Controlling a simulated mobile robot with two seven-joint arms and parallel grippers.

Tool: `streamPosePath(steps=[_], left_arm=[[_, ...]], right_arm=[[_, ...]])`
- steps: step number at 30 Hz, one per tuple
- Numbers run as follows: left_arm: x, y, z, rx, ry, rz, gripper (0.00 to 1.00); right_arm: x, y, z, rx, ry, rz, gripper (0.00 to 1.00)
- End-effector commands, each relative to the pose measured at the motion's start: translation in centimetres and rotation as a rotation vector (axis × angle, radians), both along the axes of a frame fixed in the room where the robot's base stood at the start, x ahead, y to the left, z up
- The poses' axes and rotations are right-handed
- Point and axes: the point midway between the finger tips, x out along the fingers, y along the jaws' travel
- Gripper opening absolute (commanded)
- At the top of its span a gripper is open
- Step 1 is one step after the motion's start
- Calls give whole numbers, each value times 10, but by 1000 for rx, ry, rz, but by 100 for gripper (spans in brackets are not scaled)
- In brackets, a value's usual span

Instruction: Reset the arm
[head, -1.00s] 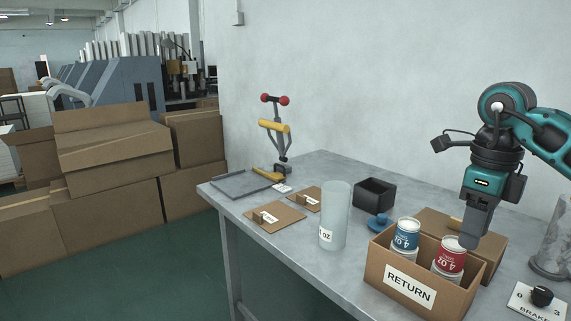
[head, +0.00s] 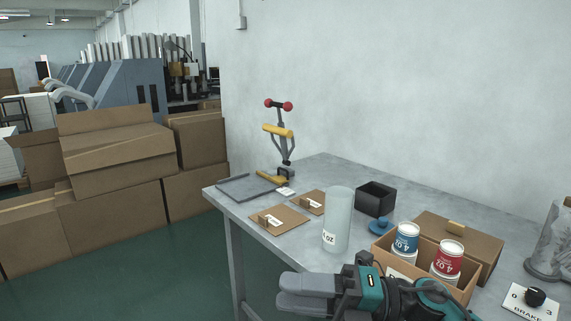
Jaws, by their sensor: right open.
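My right gripper (head: 290,293) is low in the head view, in front of the table's near edge. Its fingers point left, and it is open with nothing seen between them. My right arm covers much of the front of the cardboard return box (head: 466,291). A blue-labelled cup (head: 405,241) and a red-labelled cup (head: 447,260) stand upright in that box, apart from the gripper. My left gripper is not in view.
A frosted cylinder (head: 337,220) stands on the table (head: 325,167). Behind it are a black bin (head: 376,199) and a blue knobbed piece (head: 379,226). Two cardboard pads (head: 279,219) (head: 312,202), a grey tray (head: 247,187) and a lever press (head: 279,135) lie left. A brake dial (head: 536,297) is at right.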

Motion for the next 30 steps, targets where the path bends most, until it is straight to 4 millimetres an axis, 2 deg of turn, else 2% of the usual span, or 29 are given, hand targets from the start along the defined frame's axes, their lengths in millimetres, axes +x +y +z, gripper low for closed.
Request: streamPosePath(steps=[2, 5, 8, 11, 14, 18, 21, 25, 30], left_arm=[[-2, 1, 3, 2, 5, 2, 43], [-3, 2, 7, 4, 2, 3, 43], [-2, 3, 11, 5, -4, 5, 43], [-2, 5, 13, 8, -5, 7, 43], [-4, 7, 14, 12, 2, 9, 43], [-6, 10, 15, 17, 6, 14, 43], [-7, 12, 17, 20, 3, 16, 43], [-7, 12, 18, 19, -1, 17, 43], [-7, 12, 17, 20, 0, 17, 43]], right_arm=[[5, -3, 1, 164, 173, -120, 42], [16, -18, -9, 338, 397, -285, 42], [25, -42, -35, 486, 639, -465, 42], [24, -72, -76, 607, 895, -652, 42], [7, -102, -129, 699, 1162, -844, 42], [-41, -135, -202, 779, 1513, -1087, 42], [-76, -148, -238, 805, 1695, -1208, 42], [-107, -157, -262, 817, 1830, -1296, 42], [-118, -159, -270, 819, 1877, -1326, 42]])
